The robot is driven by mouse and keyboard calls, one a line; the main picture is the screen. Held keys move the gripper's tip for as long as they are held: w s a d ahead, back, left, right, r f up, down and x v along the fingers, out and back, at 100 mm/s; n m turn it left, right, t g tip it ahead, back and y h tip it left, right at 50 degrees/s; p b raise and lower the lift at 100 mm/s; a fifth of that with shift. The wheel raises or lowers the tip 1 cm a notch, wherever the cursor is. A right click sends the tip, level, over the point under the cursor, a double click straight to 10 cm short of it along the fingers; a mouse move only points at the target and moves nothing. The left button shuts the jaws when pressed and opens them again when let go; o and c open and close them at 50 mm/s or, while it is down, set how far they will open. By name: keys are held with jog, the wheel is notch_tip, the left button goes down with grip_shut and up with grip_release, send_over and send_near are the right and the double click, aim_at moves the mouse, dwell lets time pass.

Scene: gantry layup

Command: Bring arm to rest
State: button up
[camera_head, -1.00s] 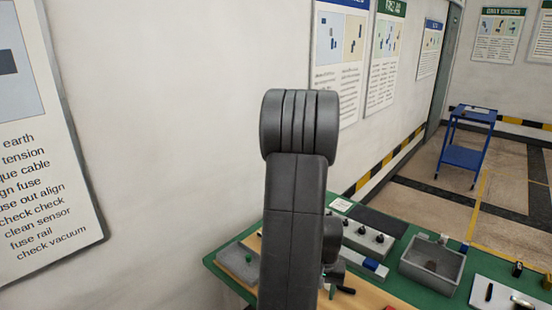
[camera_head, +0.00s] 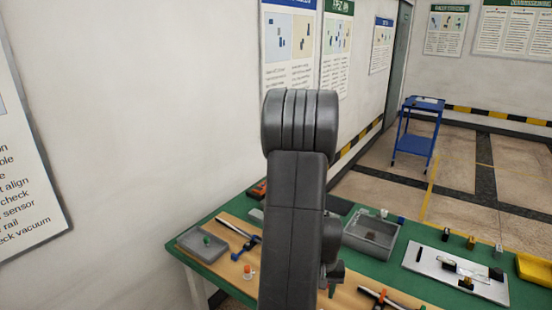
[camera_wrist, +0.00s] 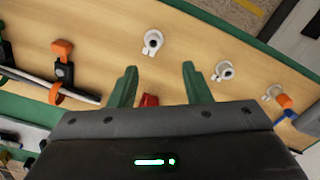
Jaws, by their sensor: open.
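The fingers cannot be made out in the head view.
The green bench (camera_head: 395,268) carries a grey bin (camera_head: 368,240), a white plate (camera_head: 450,275) with small parts, a grey tray (camera_head: 203,243) and a yellow bin (camera_head: 533,270). A blue cart (camera_head: 415,138) stands on open floor beyond. A wall is at left.

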jog(key=shift+s+d+f, duration=0.2)
jog(key=shift+s+d, duration=0.15)
jog(key=shift+d, duration=0.05)
